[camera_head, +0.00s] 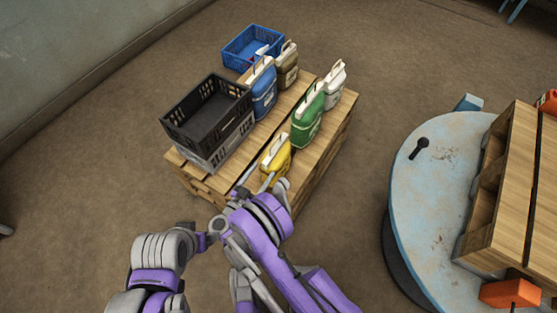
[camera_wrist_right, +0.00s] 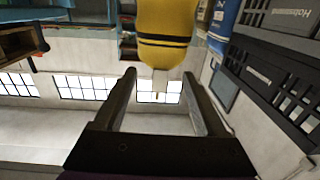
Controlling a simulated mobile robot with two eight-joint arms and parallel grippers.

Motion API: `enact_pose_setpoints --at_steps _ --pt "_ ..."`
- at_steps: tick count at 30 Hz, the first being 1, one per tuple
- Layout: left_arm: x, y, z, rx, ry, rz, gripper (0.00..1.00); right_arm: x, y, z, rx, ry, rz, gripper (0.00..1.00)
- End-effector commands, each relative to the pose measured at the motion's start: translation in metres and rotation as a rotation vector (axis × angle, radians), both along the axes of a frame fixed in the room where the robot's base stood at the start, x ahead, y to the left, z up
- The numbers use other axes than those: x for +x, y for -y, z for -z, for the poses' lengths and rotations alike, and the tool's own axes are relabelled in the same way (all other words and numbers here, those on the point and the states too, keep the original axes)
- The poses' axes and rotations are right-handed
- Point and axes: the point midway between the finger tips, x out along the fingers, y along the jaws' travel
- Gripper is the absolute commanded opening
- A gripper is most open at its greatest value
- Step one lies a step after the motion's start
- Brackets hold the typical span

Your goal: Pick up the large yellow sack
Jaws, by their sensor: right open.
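The large yellow sack (camera_head: 275,158) stands upright on the near end of the wooden pallet stack, with a pale top and handle. In the right wrist view the yellow sack (camera_wrist_right: 166,25), with dark bands, is just beyond the fingertips. My right gripper (camera_head: 256,184) is at the near side of the sack, and its own arm partly hides the sack's lower part. In the wrist view the right gripper (camera_wrist_right: 159,76) has its fingers wide apart with nothing between them. My left gripper (camera_head: 189,229) is low at the left, away from the sack; its jaws cannot be made out.
A green sack (camera_head: 307,122), a white one (camera_head: 333,85), a blue one (camera_head: 263,93) and a brown one (camera_head: 287,67) stand behind. Stacked black and grey crates (camera_head: 207,112) are on the left. A round blue table (camera_head: 430,190) is at the right, across open floor.

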Motion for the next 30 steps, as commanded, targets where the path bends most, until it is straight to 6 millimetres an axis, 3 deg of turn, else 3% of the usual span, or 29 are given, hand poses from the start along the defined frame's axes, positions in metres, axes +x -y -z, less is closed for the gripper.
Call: enact_pose_setpoints --at_steps 24,30 --pt "0.001 0.000 0.011 0.000 -0.003 0.000 0.81 0.085 0.056 -0.004 -0.001 0.002 0.001 0.74" --pt "0.001 0.000 0.010 0.000 -0.003 0.000 0.81 0.088 0.057 -0.005 0.000 0.002 0.000 0.74"
